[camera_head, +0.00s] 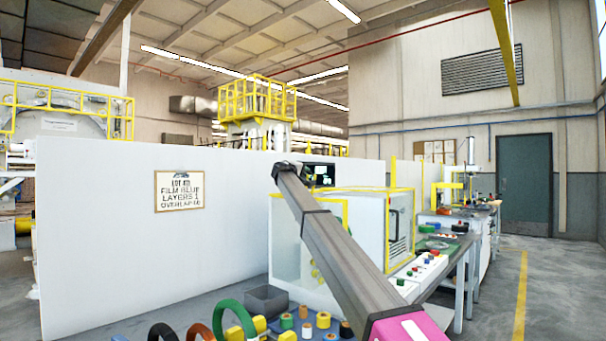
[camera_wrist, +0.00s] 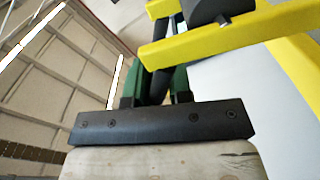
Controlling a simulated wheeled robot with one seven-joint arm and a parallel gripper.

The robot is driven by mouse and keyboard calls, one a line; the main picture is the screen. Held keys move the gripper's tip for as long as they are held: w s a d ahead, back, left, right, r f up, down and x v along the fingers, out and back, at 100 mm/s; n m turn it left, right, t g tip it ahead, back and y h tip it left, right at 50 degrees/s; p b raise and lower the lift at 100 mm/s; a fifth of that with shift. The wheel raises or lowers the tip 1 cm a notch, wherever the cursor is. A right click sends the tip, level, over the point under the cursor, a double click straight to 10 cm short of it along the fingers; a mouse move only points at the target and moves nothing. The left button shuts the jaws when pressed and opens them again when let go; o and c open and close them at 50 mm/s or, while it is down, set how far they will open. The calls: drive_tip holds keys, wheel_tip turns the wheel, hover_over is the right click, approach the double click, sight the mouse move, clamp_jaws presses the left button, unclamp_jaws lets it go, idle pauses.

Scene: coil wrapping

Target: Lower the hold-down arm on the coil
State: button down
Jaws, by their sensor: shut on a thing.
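In the wrist view my gripper (camera_wrist: 158,84) has two green fingers on a dark bar. It is shut on a dark rod-like handle (camera_wrist: 155,84), seen between the fingers. A yellow bar (camera_wrist: 190,46) crosses just beyond the fingers; it looks like part of the hold-down arm, but how it joins the handle is unclear. A dark round part (camera_wrist: 208,10) sits above this bar. In the head view my arm reaches up and left in front of a yellow-edged white machine, and my gripper is not visible there. I cannot make out the coil.
A white partition (camera_head: 110,260) with a sign (camera_head: 179,190) stands at left. Coloured rings and spools crowd the bench below, beside a grey bin (camera_head: 266,300). A control panel (camera_head: 424,268) with buttons is right of my arm. The floor at right is clear.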

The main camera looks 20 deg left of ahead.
drive_tip(key=s+d+f+m, duration=0.2)
drive_tip(key=s+d+m, duration=0.2)
drive_tip(key=d, duration=0.5)
drive_tip(key=shift+d, duration=0.2)
drive_tip(key=c, duration=1.2)
unclamp_jaws()
drive_tip(key=shift+d, duration=0.1)
drive_tip(key=shift+o, duration=0.2)
drive_tip(key=shift+f, duration=0.1)
drive_tip(key=v, duration=0.7)
drive_tip(key=shift+s, duration=0.2)
